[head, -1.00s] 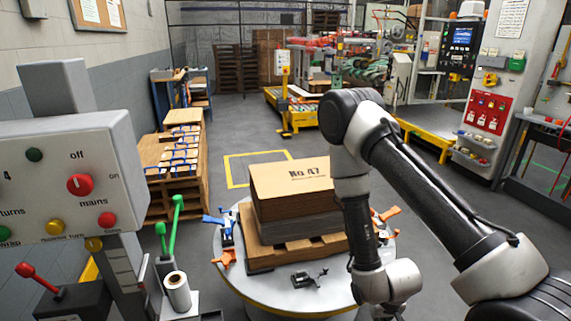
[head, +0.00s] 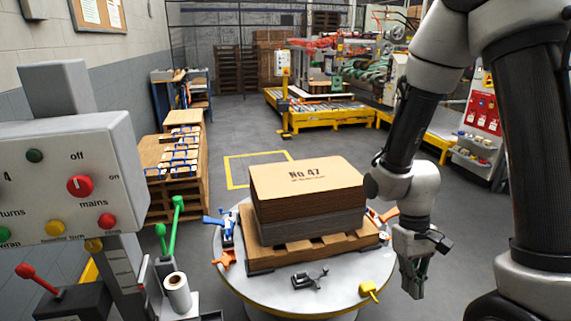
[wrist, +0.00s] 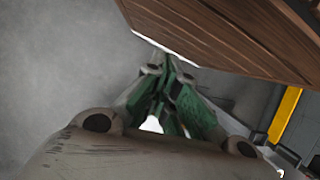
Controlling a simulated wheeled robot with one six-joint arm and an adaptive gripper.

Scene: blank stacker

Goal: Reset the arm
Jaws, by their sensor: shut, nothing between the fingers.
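My gripper (head: 413,283) hangs fingers down at the right edge of the round grey turntable (head: 262,284) in the head view. It is shut and empty. Its green-lined fingers (wrist: 165,105) meet in the wrist view, with bare grey floor to the left. My arm is folded on the right side of the head view, with the forearm coming down to the wrist. A stack of brown sheets marked No. 47 (head: 305,178) sits on a wooden pallet (head: 312,250) on the turntable, apart from my gripper.
Blue, orange and black clamps and a yellow one (head: 369,290) sit around the turntable rim. A control panel (head: 70,180) with knobs and levers stands at the left. A brown wooden surface (wrist: 235,35) is close above the fingers in the wrist view.

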